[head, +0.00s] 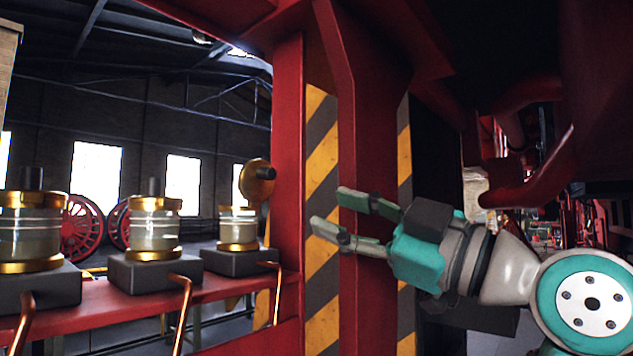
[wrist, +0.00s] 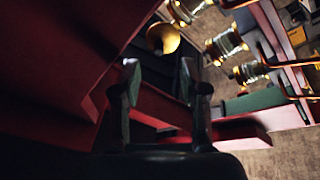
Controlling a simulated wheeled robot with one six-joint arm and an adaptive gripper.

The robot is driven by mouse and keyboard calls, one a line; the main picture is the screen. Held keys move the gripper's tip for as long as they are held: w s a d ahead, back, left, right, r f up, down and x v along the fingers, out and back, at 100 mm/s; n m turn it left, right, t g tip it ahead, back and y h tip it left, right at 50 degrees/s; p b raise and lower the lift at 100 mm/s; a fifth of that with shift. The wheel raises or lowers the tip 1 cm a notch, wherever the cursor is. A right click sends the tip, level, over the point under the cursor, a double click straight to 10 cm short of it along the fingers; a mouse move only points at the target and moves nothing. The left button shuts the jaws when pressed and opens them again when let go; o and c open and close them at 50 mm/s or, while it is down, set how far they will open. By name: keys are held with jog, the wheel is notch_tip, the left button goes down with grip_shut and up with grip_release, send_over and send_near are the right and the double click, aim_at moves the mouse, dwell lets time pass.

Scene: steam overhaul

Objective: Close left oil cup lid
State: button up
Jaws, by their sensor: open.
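Three glass oil cups with gold rims stand in a row in the head view: a left one (head: 30,232), a middle one (head: 154,230) and a right one (head: 238,227). The right cup's round gold lid (head: 257,181) stands open, tilted up above its rim. The left and middle cups have gold tops with dark knobs and look closed. My gripper (head: 336,212) is open and empty, right of the open lid and apart from it. The wrist view shows the gold lid (wrist: 163,38) beyond my fingers (wrist: 160,82), beside the nearest cup (wrist: 186,10).
The cups sit on dark blocks on a red beam (head: 205,300), with copper pipes (head: 183,300) in front. A red post (head: 372,120) and a yellow-black striped panel (head: 322,150) stand close behind my gripper. Red framework surrounds my arm.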

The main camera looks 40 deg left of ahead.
aim_at(272, 174)
jog(key=shift+n+g, duration=0.3)
jog(key=shift+n, duration=0.2)
jog(key=x, duration=0.3)
jog(key=r+x, duration=0.1)
jog(key=x, duration=0.3)
jog(key=s+d+r+x, duration=0.1)
jog(key=x, duration=0.3)
grip_shut()
